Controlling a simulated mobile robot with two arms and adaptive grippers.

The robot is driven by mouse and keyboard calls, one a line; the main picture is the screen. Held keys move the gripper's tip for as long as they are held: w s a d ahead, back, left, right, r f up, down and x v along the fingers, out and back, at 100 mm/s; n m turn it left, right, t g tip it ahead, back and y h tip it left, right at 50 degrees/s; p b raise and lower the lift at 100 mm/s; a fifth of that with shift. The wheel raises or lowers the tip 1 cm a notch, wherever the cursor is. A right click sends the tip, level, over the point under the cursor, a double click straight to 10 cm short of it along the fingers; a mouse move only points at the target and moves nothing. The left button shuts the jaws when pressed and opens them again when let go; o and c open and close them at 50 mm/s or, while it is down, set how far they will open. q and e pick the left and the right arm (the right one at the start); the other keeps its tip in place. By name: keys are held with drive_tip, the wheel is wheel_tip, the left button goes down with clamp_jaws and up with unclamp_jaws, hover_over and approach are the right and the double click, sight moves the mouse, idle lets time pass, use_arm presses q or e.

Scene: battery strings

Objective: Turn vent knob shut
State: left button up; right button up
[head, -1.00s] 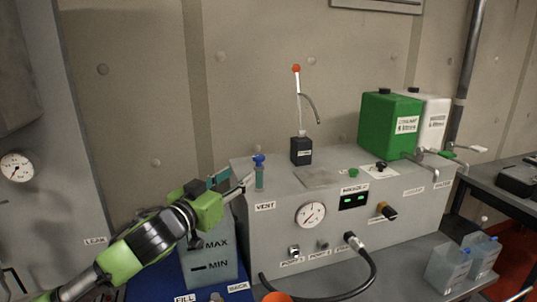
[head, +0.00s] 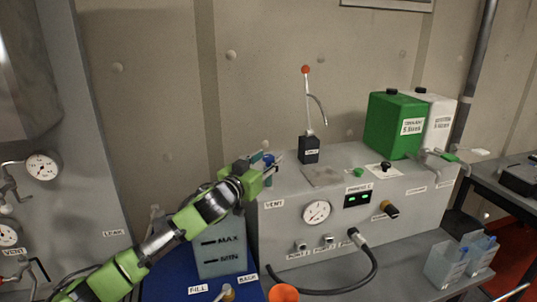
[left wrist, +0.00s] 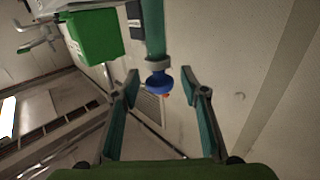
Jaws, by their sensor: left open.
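The vent knob (head: 268,158) is blue and sits on a short teal pipe at the left end of the grey machine box, above the VENT label (head: 246,204). In the head view my left gripper (head: 264,166) is around it and hides most of the pipe. In the left wrist view the blue knob (left wrist: 158,80) and teal pipe (left wrist: 155,35) lie between the two spread fingers of my left gripper (left wrist: 160,92). The fingers are open, with a gap on each side of the knob. My right gripper is not in view.
A MAX/MIN tank (head: 222,258) is below my left arm.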

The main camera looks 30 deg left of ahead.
use_arm(q)
drive_tip(key=shift+w, duration=0.35)
drive_tip(key=c, duration=1.1)
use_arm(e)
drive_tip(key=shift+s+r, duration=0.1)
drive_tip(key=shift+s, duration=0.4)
